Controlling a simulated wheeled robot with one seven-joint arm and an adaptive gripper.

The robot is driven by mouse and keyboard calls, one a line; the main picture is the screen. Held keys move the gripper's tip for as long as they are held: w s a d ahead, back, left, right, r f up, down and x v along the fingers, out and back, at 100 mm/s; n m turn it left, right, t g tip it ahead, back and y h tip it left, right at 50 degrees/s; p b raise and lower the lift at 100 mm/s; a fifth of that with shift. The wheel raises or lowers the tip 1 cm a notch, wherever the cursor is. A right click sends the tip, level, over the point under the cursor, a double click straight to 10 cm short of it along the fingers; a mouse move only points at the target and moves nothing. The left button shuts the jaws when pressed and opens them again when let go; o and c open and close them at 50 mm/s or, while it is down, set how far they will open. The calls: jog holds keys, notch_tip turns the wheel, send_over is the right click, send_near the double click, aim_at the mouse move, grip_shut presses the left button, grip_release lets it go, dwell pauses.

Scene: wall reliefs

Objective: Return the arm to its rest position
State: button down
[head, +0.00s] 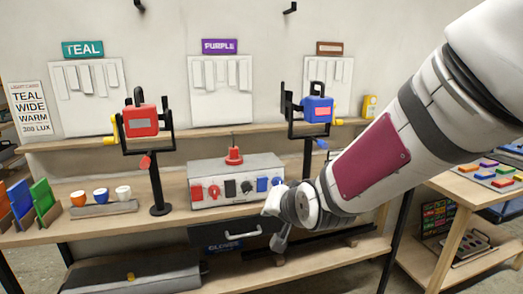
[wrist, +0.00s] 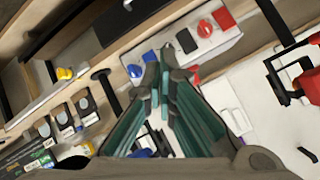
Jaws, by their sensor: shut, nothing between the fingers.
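My arm (head: 365,160) reaches in from the upper right in the head view, white with a dark red panel, and slopes down to the left. Its wrist end is in front of the right part of the workbench, just right of the switch box. In the wrist view my gripper (wrist: 163,68) is shut and empty, its dark fingers with teal pads drawn together at the tips. The tips appear over the switch box (wrist: 222,38); I cannot tell the gap. In the head view the fingers are mostly hidden by the wrist.
The switch box (head: 203,174) with a red knob stands on the workbench (head: 110,228). A red lamp (head: 140,121) and a blue lamp (head: 317,109) sit on dark stands. Three cups (head: 101,196) are at left. A side table (head: 470,192) with colored blocks is at right.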

jog(key=s+d+r+n+g+h+p, duration=0.1)
jog(key=s+d, duration=0.4)
jog(key=s, duration=0.5)
jog(key=s+d+r+n+g+h+p, duration=0.1)
jog(key=s+d+r+g, duration=0.2)
jog(key=s+d, duration=0.3)
jog(key=s+d+r+g+h, duration=0.1)
jog(key=s+d, duration=0.5)
jog(key=s, duration=0.9)
notch_tip(320, 180, up, 2)
jog(key=shift+s+r+n+g+h+p, duration=0.1)
jog(key=shift+s+n+g+h+p, duration=0.1)
jog(key=shift+n+g+h+p, duration=0.35)
